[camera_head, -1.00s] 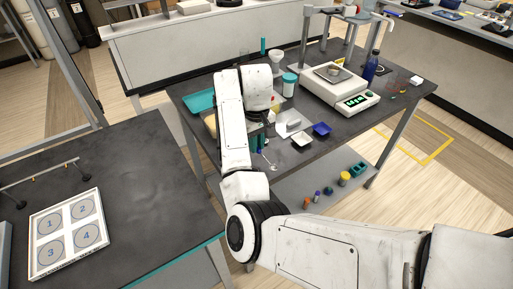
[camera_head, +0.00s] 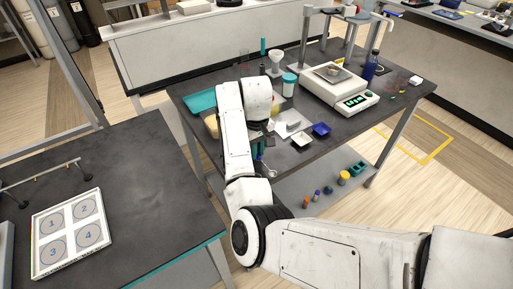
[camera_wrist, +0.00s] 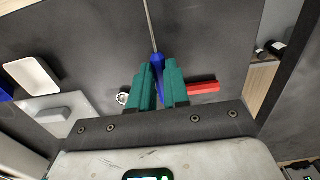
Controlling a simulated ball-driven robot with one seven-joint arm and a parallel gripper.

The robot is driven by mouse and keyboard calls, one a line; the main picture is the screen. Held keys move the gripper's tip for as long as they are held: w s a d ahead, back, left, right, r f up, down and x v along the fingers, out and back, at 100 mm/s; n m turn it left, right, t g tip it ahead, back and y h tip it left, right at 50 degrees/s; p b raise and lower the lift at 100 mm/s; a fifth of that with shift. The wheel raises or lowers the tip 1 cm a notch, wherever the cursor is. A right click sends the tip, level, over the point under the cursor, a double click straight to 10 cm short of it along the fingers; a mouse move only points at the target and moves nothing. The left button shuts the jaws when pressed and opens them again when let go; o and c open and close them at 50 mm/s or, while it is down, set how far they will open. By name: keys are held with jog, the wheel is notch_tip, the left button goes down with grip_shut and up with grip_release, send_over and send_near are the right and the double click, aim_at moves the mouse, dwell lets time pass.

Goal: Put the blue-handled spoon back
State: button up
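The blue-handled spoon shows in the wrist view, its blue handle (camera_wrist: 157,62) between the two teal fingers of my gripper (camera_wrist: 160,72). The fingers appear to touch the handle on both sides. The thin metal shaft runs away from the handle to the top edge of the picture, and the spoon's bowl is out of that view. In the head view my gripper (camera_head: 259,140) is over the near edge of the dark table, mostly hidden by my arm. A small part of the spoon shows below it.
A red bar-like object (camera_wrist: 203,87) lies just right of the fingers, and a small white ring (camera_wrist: 122,98) lies left. A white dish (camera_head: 302,139), a blue dish (camera_head: 321,130) and a balance (camera_head: 338,90) stand to the right. A teal tray (camera_head: 202,102) lies left.

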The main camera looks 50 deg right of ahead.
jog(key=o, duration=0.4)
jog(key=shift+o, duration=0.2)
notch_tip(320, 180, up, 13)
jog(key=p, duration=0.2)
jog(key=s+d+f+h, duration=0.2)
jog(key=s+f+h, duration=0.2)
jog(key=s+f, duration=0.65)
jog(key=s+a+f+n+y, duration=0.1)
jog(key=s+a+f, duration=0.3)
jog(key=s+a, duration=0.4)
jog(key=s+a+f+n+t+y, duration=0.1)
jog(key=s+a+f, duration=0.3)
jog(key=s+a, duration=0.5)
jog(key=shift+s+a+f+y, duration=0.25)
jog(key=shift+s+y, duration=0.3)
jog(key=shift+y, duration=0.35)
